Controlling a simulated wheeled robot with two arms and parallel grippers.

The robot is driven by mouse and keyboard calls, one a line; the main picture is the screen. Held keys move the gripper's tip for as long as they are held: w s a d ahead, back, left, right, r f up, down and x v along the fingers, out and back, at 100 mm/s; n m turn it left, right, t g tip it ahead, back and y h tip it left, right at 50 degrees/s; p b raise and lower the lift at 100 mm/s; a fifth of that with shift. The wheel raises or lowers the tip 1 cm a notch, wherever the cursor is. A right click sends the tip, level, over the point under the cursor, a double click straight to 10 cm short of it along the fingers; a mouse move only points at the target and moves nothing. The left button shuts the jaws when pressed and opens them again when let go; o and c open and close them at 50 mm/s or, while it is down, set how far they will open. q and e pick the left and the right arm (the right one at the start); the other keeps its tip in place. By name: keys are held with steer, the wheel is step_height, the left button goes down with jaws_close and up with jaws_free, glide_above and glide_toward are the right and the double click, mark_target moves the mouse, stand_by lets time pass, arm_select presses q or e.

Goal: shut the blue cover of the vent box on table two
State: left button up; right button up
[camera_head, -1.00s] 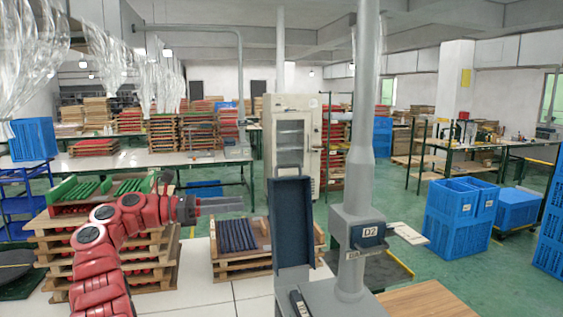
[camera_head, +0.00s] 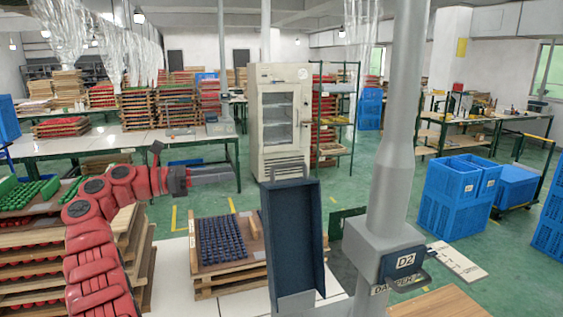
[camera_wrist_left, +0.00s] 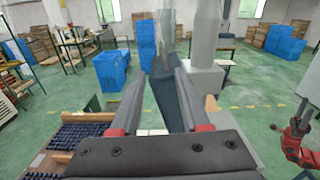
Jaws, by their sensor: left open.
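The blue cover (camera_head: 292,235) is a dark blue tray-like panel, standing raised and nearly upright. Its lower end meets a grey base at the bottom of the head view, where the vent box is mostly cut off. My left gripper (camera_head: 222,172) is open and empty, left of the cover's top edge and pointing right. In the left wrist view the cover (camera_wrist_left: 170,92) shows beyond and between the open fingers of the gripper (camera_wrist_left: 158,70); I cannot tell any contact.
A grey post (camera_head: 400,130) with a box marked D2 (camera_head: 404,262) stands just right of the cover. Pallets with a tray of dark blue parts (camera_head: 222,240) lie left of it. Blue crates (camera_head: 455,205) and a white cabinet (camera_head: 282,120) stand farther back.

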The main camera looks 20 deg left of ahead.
mark_target(279, 165)
arm_select(q)
steer(key=p+x, duration=0.1)
steer(key=x, duration=0.3)
steer(key=p+x, duration=0.2)
steer(key=x, duration=0.3)
steer(key=p+x, duration=0.2)
steer(key=x, duration=0.3)
steer(key=shift+s+d+r, duration=0.1)
steer(key=shift+d+r, duration=0.2)
steer(key=shift+r, duration=0.05)
steer(key=shift+w+d+p, duration=0.2)
steer(key=shift+d+p, duration=0.1)
steer(key=shift+w+d+f, duration=0.2)
jaws_close()
